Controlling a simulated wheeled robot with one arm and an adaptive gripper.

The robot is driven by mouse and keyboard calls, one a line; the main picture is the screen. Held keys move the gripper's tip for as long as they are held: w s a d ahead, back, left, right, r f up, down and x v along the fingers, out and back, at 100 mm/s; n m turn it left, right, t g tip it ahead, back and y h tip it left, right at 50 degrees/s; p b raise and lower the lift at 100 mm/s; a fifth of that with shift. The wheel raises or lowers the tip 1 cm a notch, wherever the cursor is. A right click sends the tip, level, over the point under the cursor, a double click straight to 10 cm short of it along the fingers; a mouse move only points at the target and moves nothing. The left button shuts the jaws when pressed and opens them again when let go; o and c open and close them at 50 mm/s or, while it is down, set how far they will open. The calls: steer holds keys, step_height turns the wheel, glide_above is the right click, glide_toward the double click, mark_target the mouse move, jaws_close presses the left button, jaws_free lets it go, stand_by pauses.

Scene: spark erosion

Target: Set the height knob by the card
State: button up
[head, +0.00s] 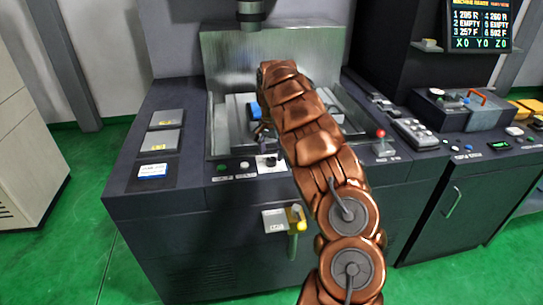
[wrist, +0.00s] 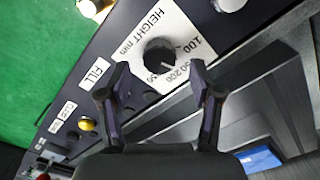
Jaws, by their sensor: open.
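The height knob (wrist: 159,54) is a round black dial on a white plate (wrist: 178,20) lettered "HEIGHT mm", with numbers such as 100 and 200 partly visible. A pale pointer mark shows on its lower right side. In the head view its white plate (head: 269,163) shows on the machine's front panel, beside my arm. My gripper (wrist: 160,70) is open and empty, its two dark fingers either side of the knob's lower edge in the picture; contact cannot be told. A white card with blue (head: 153,171) lies on the left deck; its writing is too small to read.
The machine's tank (head: 222,142) with a blue piece in it lies behind the panel. A red-topped lever (head: 380,133) stands to the right. A yellow valve (head: 299,220) sticks out from the front. A screen (head: 480,26) shows tool numbers. Green floor is clear in front.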

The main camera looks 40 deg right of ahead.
mark_target(271, 159)
steer(key=shift+f+p, duration=0.3)
steer(key=shift+f, duration=1.15)
steer(key=c, duration=1.1)
steer(key=n+b, duration=0.1)
steer(key=b, duration=0.2)
steer(key=shift+a+f, duration=0.1)
steer(key=shift+f, duration=0.05)
steer(key=shift+c, duration=0.2)
steer(key=n+b, duration=0.1)
steer(key=b, duration=0.1)
steer(key=shift+b, duration=0.4)
steer(key=n+b, duration=0.2)
steer(key=n, duration=0.1)
steer(key=shift+b, duration=0.35)
steer(key=shift+n+b, duration=0.7)
steer(key=shift+n, duration=0.7)
steer(key=shift+r, duration=0.2)
